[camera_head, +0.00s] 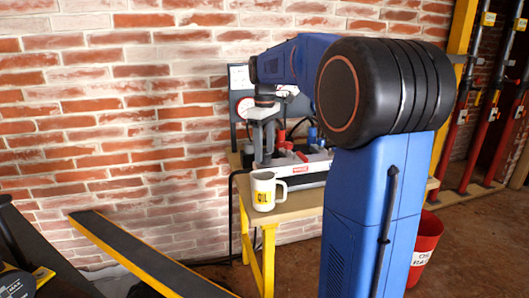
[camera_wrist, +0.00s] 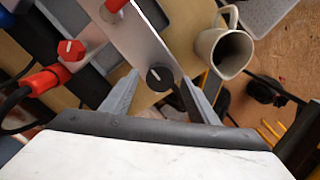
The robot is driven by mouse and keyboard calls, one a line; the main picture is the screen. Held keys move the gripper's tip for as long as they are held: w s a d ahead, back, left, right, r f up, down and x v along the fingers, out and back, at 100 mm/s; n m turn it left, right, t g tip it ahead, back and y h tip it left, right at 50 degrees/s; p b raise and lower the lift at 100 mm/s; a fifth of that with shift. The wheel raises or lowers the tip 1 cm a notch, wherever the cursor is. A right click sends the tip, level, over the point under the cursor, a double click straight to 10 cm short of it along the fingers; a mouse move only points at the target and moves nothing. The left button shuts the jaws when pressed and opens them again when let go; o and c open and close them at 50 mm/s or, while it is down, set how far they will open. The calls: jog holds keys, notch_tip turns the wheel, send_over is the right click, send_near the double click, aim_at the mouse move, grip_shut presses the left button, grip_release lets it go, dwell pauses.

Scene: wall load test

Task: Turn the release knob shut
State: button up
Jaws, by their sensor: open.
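A round black knob (camera_wrist: 159,77) with a white pointer mark sits on a light metal plate (camera_wrist: 130,38) in the wrist view. A red knob (camera_wrist: 71,50) with a white mark sits further left; no label shows which one is the release knob. My gripper (camera_wrist: 160,78) is open, with one finger on each side of the black knob. I cannot tell whether the fingers touch it. In the head view my gripper (camera_head: 263,158) points down over the bench-top device (camera_head: 308,172), and the knobs are too small or hidden there.
Red clamps with black cables (camera_wrist: 42,82) lie left of the plate. A red bucket (camera_head: 424,240) stands right of the yellow-legged bench (camera_head: 303,205).

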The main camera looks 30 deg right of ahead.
jog(key=shift+f, duration=0.55)
jog(key=c, duration=1)
jog(key=shift+c, duration=0.2)
